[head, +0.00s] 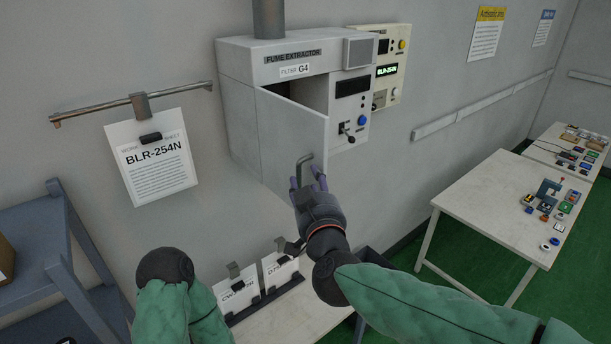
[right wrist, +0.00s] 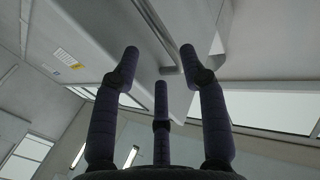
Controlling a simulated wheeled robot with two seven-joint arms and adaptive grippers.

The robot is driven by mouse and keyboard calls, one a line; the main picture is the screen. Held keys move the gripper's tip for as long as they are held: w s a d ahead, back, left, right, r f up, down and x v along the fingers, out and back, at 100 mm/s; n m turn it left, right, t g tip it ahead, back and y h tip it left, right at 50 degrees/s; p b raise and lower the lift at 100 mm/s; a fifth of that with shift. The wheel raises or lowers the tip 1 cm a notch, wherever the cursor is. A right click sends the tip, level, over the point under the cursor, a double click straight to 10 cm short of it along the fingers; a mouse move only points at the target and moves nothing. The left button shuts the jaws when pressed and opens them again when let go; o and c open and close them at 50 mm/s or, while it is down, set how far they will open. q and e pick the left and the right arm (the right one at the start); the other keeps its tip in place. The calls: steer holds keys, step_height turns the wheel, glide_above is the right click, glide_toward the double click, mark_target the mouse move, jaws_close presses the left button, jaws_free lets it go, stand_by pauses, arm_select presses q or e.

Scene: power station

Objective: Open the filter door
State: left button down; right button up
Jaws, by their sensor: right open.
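The filter door (head: 288,135) is a grey panel on the front of the fume extractor (head: 240,75). It stands partly open, swung outward, with a dark gap behind its top and right edge. Its bent metal handle (head: 304,165) is near the right edge. My right gripper (head: 308,182) has purple fingers and is at the handle's lower end. In the right wrist view its fingers (right wrist: 160,68) are spread, with the door's underside and handle beyond them. I cannot tell whether a finger touches the handle. My left arm shows at lower left, but its gripper is not visible.
A control panel with a lever (head: 347,131) and blue knob is right of the door. A BLR-254N sheet (head: 155,160) hangs on the left. Clipped cards (head: 281,270) stand on a table below. A white table (head: 500,205) with small parts is on the right.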

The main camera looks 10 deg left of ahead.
steer(key=v, duration=0.7)
steer(key=shift+s+f, duration=0.15)
steer(key=shift+s, duration=0.25)
steer(key=shift+d, duration=0.15)
